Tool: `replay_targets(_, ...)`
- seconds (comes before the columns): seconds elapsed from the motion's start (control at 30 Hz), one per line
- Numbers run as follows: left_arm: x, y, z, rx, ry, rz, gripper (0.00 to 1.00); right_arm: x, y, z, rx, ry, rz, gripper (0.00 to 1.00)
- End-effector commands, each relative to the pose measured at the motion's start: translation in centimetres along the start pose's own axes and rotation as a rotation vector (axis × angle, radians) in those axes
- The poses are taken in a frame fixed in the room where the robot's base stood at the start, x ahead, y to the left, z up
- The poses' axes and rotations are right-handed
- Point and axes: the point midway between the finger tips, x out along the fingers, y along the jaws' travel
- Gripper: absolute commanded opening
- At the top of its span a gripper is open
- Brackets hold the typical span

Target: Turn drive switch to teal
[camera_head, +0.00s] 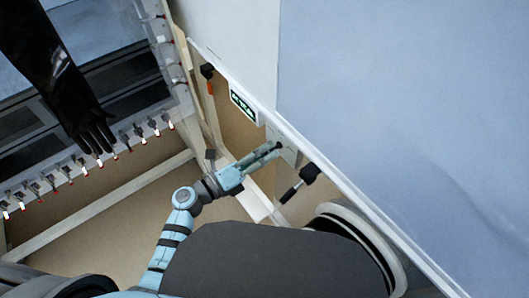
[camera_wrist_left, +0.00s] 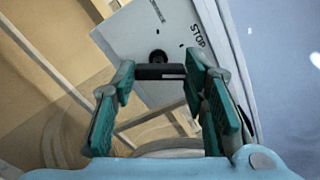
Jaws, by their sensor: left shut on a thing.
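The drive switch is a black bar-shaped handle (camera_wrist_left: 160,72) on a round black hub, on a pale plate (camera_wrist_left: 135,35) marked STOP. In the left wrist view the bar lies across between the fingertips of my left gripper (camera_wrist_left: 159,74), which is shut on it. In the head view my left gripper (camera_head: 272,153) reaches the pale switch box (camera_head: 287,146) on the wall, and the handle is hidden there. No teal mark shows on the plate; the teal pads are my fingers. My right gripper is not in view.
A green exit sign (camera_head: 243,104) is on the wall above the switch box. A black-handled fitting (camera_head: 300,182) sticks out just right of my gripper. A frame with a black glove (camera_head: 55,75) and several red-tipped fittings stands at the left.

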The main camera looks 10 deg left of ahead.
Motion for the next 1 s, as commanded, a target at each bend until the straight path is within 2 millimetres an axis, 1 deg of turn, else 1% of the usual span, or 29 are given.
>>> replay_targets(0.17, 0.0, 0.0, 0.0, 0.001, -0.001, 0.001, 0.12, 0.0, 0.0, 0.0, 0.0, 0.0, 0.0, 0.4)
replay_targets(0.2, 0.0, 0.0, 0.0, 0.001, -0.001, 0.001, 0.43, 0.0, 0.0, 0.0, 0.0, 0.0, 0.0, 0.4)
replay_targets(0.27, 0.0, 0.0, 0.0, 0.001, -0.001, 0.001, 0.53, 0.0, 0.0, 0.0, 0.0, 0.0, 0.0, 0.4)
replay_targets(0.3, 0.0, 0.0, 0.0, 0.001, 0.0, 0.001, 0.59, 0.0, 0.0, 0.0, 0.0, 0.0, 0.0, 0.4)
replay_targets(0.57, 0.0, 0.0, 0.0, 0.001, 0.0, 0.0, 0.6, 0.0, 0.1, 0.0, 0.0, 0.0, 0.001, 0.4)
replay_targets(0.67, -0.4, 0.1, 0.0, 0.001, 0.001, 0.001, 0.6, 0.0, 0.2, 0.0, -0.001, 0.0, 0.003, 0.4)
replay_targets(0.77, -1.9, 0.1, -0.1, 0.002, 0.002, 0.003, 0.6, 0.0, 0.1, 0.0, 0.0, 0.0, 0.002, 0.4)
replay_targets(1.0, -8.5, 0.1, -0.1, 0.002, 0.005, 0.004, 0.6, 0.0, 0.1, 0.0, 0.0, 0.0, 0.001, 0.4)
